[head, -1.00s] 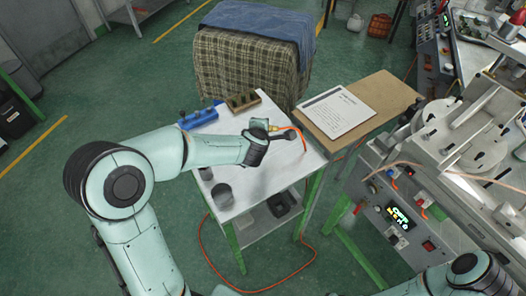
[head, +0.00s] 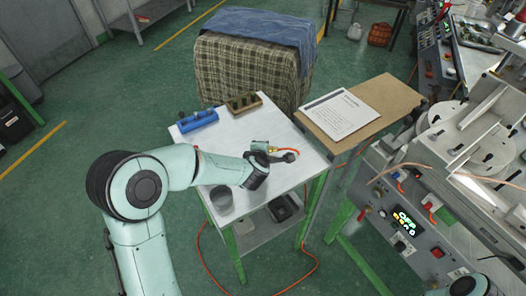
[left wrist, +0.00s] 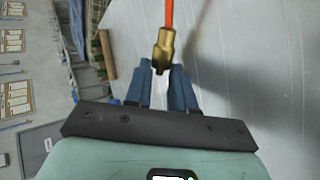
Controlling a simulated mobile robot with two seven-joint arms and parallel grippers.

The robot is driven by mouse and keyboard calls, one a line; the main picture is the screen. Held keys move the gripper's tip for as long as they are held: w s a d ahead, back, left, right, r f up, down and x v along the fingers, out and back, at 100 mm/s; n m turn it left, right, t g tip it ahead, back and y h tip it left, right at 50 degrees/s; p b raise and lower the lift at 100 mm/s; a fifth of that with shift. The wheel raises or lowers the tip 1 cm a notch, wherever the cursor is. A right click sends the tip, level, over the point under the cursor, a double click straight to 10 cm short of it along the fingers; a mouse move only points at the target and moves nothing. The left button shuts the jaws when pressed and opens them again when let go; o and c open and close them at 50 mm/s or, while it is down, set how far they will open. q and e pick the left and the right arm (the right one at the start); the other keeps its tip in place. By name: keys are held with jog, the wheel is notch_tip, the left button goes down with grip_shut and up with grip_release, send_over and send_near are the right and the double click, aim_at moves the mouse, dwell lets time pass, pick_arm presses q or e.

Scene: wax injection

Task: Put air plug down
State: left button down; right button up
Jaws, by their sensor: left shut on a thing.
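My left gripper (head: 274,154) is low over the front right part of the small white-topped table (head: 240,139). In the left wrist view its blue fingers (left wrist: 161,88) are shut on the brass air plug (left wrist: 164,48). An orange hose (left wrist: 169,14) runs up from the plug, away from the fingers. The head view shows a small piece of the orange hose (head: 288,150) beside the gripper. I cannot tell whether the plug touches the tabletop. My right gripper is not in view; only a bit of my right arm shows at the bottom right.
A blue holder (head: 199,121) and a wooden block with slots (head: 244,103) stand at the table's back. A dark grey cup (head: 221,198) stands at the front left. A brown board with a paper sheet (head: 340,114) adjoins on the right, near the injection machine (head: 435,215).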

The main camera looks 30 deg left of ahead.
pick_arm(q)
jog(key=shift+s+f+b, duration=0.25)
jog(key=shift+f+b, duration=0.2)
jog(key=shift+f, duration=0.2)
jog(key=c, duration=1.2)
grip_release()
jog(key=shift+d+f, duration=0.1)
jog(key=shift+s+r+p, duration=0.2)
jog(key=shift+r+p, duration=0.4)
jog(key=shift+r, duration=0.3)
jog(key=p+v, duration=0.1)
jog(key=v, duration=1)
jog(key=shift+s+r, duration=0.1)
jog(key=shift+r, duration=0.1)
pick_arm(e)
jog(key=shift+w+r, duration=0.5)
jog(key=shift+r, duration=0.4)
